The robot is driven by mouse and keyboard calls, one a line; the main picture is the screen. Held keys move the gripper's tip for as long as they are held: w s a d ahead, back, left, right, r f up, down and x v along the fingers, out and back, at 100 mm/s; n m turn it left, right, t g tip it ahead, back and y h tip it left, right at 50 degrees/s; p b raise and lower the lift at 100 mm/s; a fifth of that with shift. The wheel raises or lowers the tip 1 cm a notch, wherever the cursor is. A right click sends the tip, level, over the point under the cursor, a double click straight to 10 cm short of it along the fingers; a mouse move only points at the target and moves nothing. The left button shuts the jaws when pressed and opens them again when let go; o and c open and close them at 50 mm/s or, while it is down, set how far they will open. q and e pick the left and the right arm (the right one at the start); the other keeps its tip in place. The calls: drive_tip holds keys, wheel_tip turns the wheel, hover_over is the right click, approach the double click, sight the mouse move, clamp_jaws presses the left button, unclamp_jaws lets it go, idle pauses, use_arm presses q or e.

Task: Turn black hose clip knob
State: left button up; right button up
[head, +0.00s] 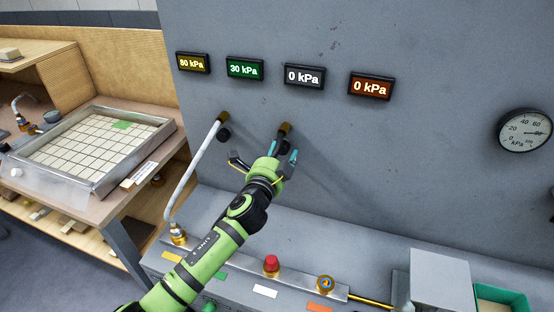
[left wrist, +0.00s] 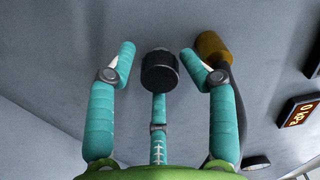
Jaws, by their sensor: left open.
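The black knob (left wrist: 160,75) is a short dark cylinder standing out from the grey panel, in the middle of the left wrist view. My left gripper (left wrist: 158,62) is open, with teal fingers to the left and right of the knob and a third below it. I see gaps between the side fingers and the knob. In the head view my left gripper (head: 268,158) is close to the panel and partly hides the knob. A brass fitting (left wrist: 212,48) with a black hose is just right of the knob; the brass fitting also shows in the head view (head: 285,128).
A pale hose (head: 197,165) runs from another brass fitting down to the bench on the left. Displays, including a white 0 kPa one (head: 305,76), and a round gauge (head: 524,130) are on the panel. A red knob (head: 271,264) stands on the bench.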

use_arm(q)
drive_tip(key=v, duration=0.7)
drive_tip(key=shift+s, duration=0.25)
